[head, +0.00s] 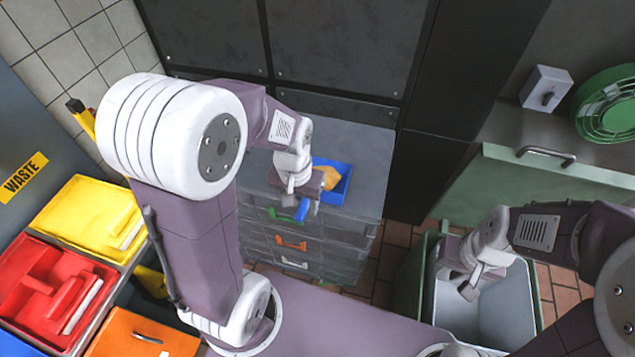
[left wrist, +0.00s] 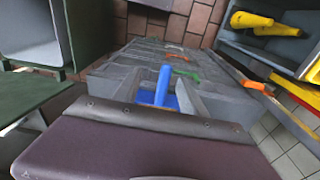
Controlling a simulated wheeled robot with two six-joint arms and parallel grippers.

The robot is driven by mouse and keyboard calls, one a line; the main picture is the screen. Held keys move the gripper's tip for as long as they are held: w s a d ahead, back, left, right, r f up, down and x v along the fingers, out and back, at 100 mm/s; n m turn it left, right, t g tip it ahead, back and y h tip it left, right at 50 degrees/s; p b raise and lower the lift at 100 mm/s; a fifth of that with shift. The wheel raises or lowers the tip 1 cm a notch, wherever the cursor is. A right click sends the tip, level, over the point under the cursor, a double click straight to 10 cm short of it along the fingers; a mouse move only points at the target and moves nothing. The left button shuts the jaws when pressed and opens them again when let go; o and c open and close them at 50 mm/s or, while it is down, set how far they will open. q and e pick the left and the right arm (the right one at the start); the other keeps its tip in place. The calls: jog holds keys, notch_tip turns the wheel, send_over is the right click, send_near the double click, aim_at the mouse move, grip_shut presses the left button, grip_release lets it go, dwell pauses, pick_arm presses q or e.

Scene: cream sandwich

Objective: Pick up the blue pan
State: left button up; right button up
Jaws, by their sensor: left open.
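The blue pan (head: 344,190) sits on top of a grey drawer cabinet in the head view, with a yellow-orange piece (head: 327,175) in it. Its blue handle (head: 302,211) points toward me. My left gripper (head: 301,204) is open over the handle and hides part of the pan. In the left wrist view the blue handle (left wrist: 163,84) rises beyond the dark edge of my gripper, and most of the pan is hidden. I cannot tell whether the fingers touch the handle. My right gripper (head: 462,282) is over a grey bin, away from the pan, and looks empty.
The grey cabinet (head: 362,152) has drawers with green, orange and white handles. Its top is clear right of the pan. A dark panel wall stands behind. Yellow (head: 85,215), red (head: 35,300) and orange (head: 140,338) bins are at left. A grey bin (head: 505,300) stands at right.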

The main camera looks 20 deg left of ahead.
pick_arm(q)
jog(key=shift+g, duration=0.4)
jog(key=w, duration=0.3)
jog(key=w+a, duration=0.1)
jog(key=w, duration=0.1)
jog(key=w+f+p, duration=0.1)
jog(key=w, duration=0.2)
jog(key=shift+w+a, duration=0.3)
jog(key=shift+a, duration=0.05)
jog(key=shift+s+f, duration=0.15)
jog(key=shift+f, duration=0.15)
notch_tip(320, 180, down, 3)
jog(key=shift+f, duration=0.15)
notch_tip(320, 180, down, 5)
jog(key=shift+a, duration=0.15)
jog(key=shift+f, duration=0.3)
grip_shut()
